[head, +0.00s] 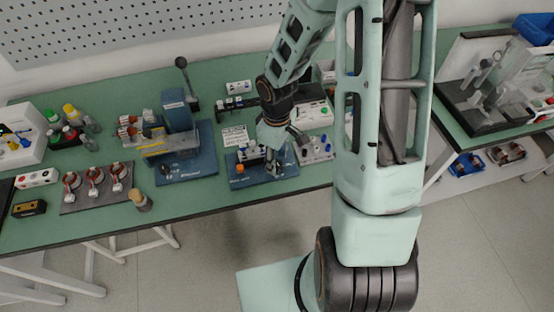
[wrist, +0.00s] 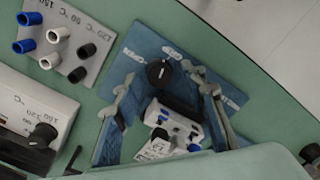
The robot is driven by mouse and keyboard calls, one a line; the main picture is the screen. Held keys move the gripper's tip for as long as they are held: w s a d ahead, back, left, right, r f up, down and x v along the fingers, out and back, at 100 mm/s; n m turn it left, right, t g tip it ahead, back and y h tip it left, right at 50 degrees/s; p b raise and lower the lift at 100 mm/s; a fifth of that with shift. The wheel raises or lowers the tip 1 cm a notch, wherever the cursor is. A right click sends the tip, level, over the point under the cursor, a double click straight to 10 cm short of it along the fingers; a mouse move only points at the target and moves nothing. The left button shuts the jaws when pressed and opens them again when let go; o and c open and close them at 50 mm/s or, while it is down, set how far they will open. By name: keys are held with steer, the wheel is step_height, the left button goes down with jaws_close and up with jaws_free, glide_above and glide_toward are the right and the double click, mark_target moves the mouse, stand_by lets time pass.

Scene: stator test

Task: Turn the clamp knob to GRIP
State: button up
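The clamp knob (wrist: 159,73) is round and black with a pale pointer mark. My gripper (wrist: 160,82) is open, one finger on each side of the knob, with clear gaps. I cannot tell its height above the knob. In the head view my gripper (head: 276,168) is over the blue plate (head: 237,183) and hides the knob.
A grey plate with blue, white and black posts (wrist: 75,28) and a white box with a black dial (wrist: 35,118) stand beside the fixture. A blue press fixture (head: 180,115) is to the left in the head view. The green bench (head: 235,203) is clear towards its front edge.

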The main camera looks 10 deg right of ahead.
steer(key=shift+f, duration=0.3)
steer(key=shift+c, duration=0.7)
jaws_close()
steer(key=shift+f+m+b, duration=0.15)
steer(key=shift+m+b, duration=0.55)
steer(key=shift+m, duration=0.8)
steer(key=shift+r, duration=0.2)
steer(key=shift+o, duration=0.7)
jaws_free()
